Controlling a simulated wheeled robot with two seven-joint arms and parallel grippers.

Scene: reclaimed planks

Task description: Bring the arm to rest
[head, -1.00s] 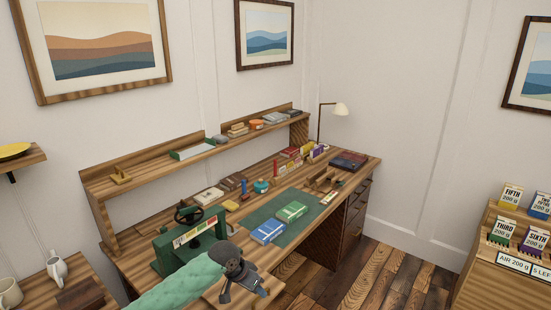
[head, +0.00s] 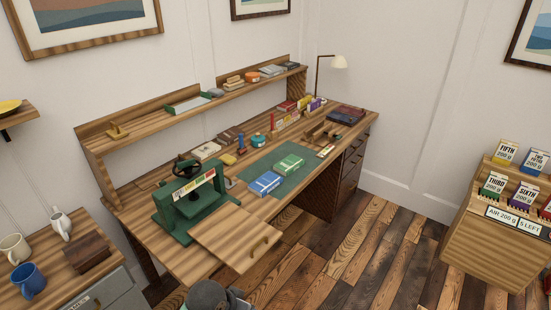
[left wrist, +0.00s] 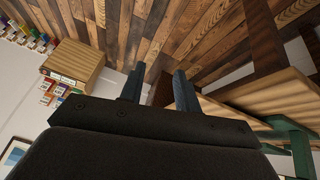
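My left gripper (left wrist: 159,80) shows in the left wrist view with its two dark fingers apart and nothing between them. Plank flooring and a wooden cabinet lie beyond the fingers. In the head view only a dark grey end part of my left arm shows at the bottom edge, in front of the desk (head: 185,264) and below its pulled-out wooden board (head: 236,237). The fingers are not clear there. My right gripper is in neither view.
On the desk stand a green press (head: 190,205), a blue box (head: 265,184) and a green box (head: 288,165) on a green mat (head: 288,184). A side cabinet with mugs (head: 28,279) is at left. A seed-packet stand (head: 500,250) is at right. The floor (head: 350,240) between is clear.

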